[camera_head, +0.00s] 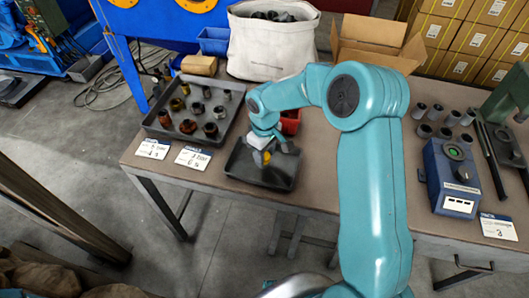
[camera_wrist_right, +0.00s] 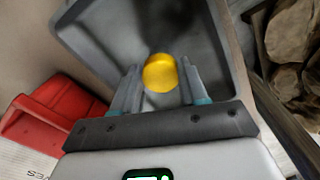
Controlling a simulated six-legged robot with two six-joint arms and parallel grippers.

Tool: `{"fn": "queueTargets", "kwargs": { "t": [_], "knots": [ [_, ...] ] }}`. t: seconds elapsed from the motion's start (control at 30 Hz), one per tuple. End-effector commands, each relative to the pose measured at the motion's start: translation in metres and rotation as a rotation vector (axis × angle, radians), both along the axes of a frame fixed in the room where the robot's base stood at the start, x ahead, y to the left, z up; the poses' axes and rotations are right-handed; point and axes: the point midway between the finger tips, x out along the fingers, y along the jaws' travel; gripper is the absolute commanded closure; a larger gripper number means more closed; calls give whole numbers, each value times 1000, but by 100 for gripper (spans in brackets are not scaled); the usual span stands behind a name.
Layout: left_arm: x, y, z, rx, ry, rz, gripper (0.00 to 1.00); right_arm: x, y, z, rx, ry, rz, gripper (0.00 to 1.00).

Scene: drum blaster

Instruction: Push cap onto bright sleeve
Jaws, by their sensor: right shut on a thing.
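A round yellow cap (camera_wrist_right: 160,73) sits between the two fingers of my right gripper (camera_wrist_right: 157,85), which is shut on it. The tray's grey floor and walls also show behind the cap in the wrist view (camera_wrist_right: 100,43). I cannot tell whether the cap touches the tray. Several metal sleeves stand in a grey tray (camera_head: 178,141) on the left; which one is the bright sleeve is too small to tell. My left gripper is not in view.
A red bin (camera_head: 290,123) stands close behind the gripper and shows in the wrist view (camera_wrist_right: 50,107). A white fabric bin (camera_head: 270,49) and an open carton (camera_head: 374,42) are at the back. Grey cylinders (camera_head: 446,133) and a blue device (camera_head: 453,179) stand on the right.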

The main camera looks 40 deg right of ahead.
Motion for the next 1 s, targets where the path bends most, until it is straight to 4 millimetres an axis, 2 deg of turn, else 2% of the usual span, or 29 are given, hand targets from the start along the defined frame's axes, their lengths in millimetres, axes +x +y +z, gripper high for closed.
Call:
{"fn": "queueTargets", "kwargs": {
  "t": [0.93,0.97,1.0],
  "knots": [
    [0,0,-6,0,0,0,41,0,0,-6,0,0,0,85],
    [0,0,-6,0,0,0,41,0,0,-6,0,0,0,47],
    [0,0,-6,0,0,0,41,0,0,-6,0,0,0,34]
  ]
}}
